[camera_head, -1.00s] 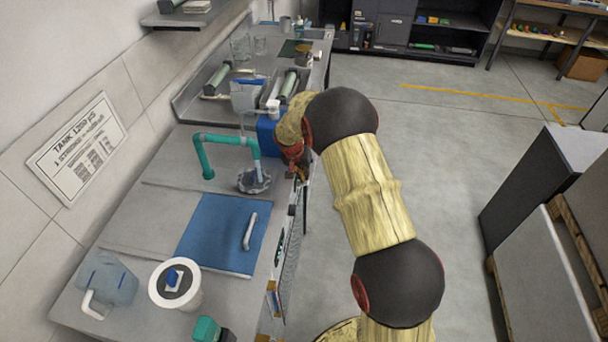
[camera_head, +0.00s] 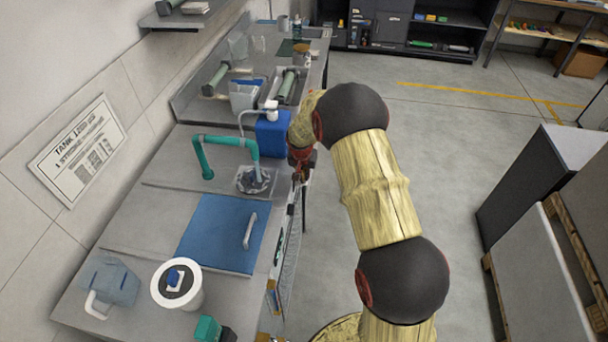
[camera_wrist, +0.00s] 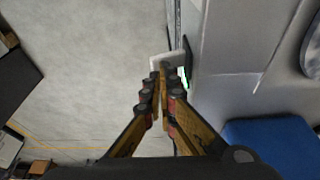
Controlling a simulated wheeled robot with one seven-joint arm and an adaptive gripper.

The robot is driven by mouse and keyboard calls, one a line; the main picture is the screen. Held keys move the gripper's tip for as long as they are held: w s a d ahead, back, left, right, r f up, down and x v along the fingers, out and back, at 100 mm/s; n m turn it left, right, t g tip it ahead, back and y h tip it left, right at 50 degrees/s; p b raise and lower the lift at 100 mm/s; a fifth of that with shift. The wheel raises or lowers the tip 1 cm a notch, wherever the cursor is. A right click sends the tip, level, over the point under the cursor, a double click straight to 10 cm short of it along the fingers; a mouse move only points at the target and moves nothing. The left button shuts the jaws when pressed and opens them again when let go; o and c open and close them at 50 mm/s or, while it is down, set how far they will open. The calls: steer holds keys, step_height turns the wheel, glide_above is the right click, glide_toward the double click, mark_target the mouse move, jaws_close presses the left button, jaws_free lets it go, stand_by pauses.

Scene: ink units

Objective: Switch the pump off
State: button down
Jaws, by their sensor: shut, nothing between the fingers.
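My gripper (camera_head: 300,176) is shut and empty at the front edge of the bench, beside the sink hole. In the wrist view its fingertips (camera_wrist: 166,78) are close together. A small white bracket-like part (camera_wrist: 166,60) lies just past them, at the bench front. A dark panel with a green lit strip (camera_wrist: 184,76) is beside the fingertips, partly hidden. I cannot tell whether the fingers touch either. A dark and green panel also shows on the bench front in the head view (camera_head: 279,248). No pump switch can be made out for certain.
A teal pipe (camera_head: 228,141) arches over the sink hole (camera_head: 255,180). A blue canister (camera_head: 272,134) with a white top stands behind it.

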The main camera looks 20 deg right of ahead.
steer(key=shift+s+d, duration=0.1)
steer(key=shift+d, duration=0.05)
steer(key=shift+s+d+f+t+y+p, duration=0.1)
steer(key=shift+d+f+t+y+p, duration=0.15)
steer(key=shift+y+p, duration=0.3)
steer(key=shift+s+d+f, duration=0.2)
steer(key=shift+d+f, duration=0.05)
steer(key=shift+f, duration=0.35)
steer(key=shift+s+d+f, duration=0.2)
steer(key=shift+d+f, duration=0.05)
steer(key=shift+f, duration=0.3)
steer(key=shift+a+r, duration=0.1)
steer(key=shift+w+a+r, duration=0.3)
steer(key=shift+w+a, duration=0.1)
steer(key=shift+a, duration=0.1)
